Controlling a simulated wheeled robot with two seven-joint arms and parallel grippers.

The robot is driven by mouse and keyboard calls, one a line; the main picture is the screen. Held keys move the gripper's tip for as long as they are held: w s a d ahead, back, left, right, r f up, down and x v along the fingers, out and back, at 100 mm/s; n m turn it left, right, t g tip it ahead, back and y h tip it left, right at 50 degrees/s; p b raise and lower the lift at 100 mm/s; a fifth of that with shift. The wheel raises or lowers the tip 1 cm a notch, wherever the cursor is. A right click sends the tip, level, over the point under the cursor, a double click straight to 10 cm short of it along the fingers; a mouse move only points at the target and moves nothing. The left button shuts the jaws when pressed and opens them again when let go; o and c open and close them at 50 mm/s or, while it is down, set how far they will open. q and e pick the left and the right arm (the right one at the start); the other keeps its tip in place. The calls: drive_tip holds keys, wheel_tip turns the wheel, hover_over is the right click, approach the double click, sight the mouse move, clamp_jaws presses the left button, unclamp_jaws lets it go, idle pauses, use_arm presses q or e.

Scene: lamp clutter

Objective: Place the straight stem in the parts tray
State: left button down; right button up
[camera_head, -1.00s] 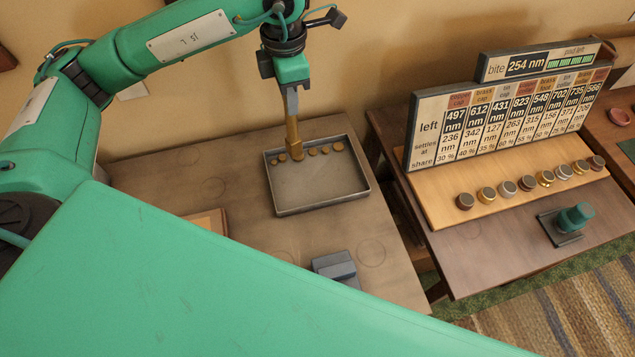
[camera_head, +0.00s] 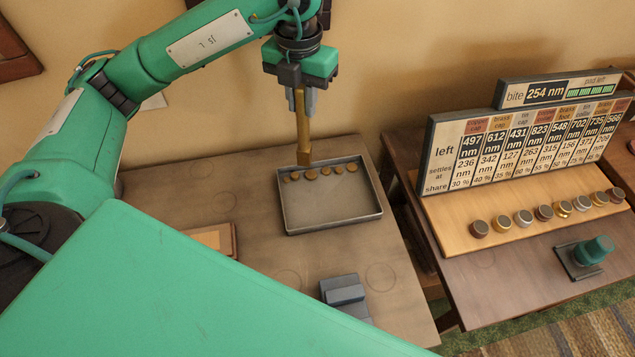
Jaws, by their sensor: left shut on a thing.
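My left gripper (camera_head: 303,97) is shut on the straight stem (camera_head: 303,130), a brass-coloured bar that hangs upright below the fingers. The stem's lower end has a small wider block and is at the back edge of the parts tray (camera_head: 334,229) in the picture. I cannot tell whether it touches the tray. The tray is dark grey, shallow and rectangular. Several small brass discs (camera_head: 325,171) lie in a row along its back side, and its front part is bare. My right gripper is not in view.
A grey block-like fixture (camera_head: 345,292) stands in front of the tray. A wooden board (camera_head: 215,238) lies to the left, partly hidden by my green body. On the right table, several round caps (camera_head: 523,217) line a wooden stand below a number board (camera_head: 520,145), near a green knob (camera_head: 594,250).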

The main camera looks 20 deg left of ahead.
sight(305, 165)
use_arm(q)
wheel_tip(305, 165, down, 14)
drive_tip(key=shift+r+p, duration=0.15)
drive_tip(key=shift+p, duration=0.4)
wheel_tip(305, 165, down, 4)
drive_tip(key=shift+f+p, duration=0.15)
drive_tip(key=shift+p, duration=0.2)
drive_tip(key=shift+f, duration=0.35)
drive_tip(key=shift+f, duration=0.2)
drive_tip(key=c, duration=1.3)
unclamp_jaws()
drive_tip(key=shift+o, duration=0.2)
drive_tip(key=shift+r, duration=0.1)
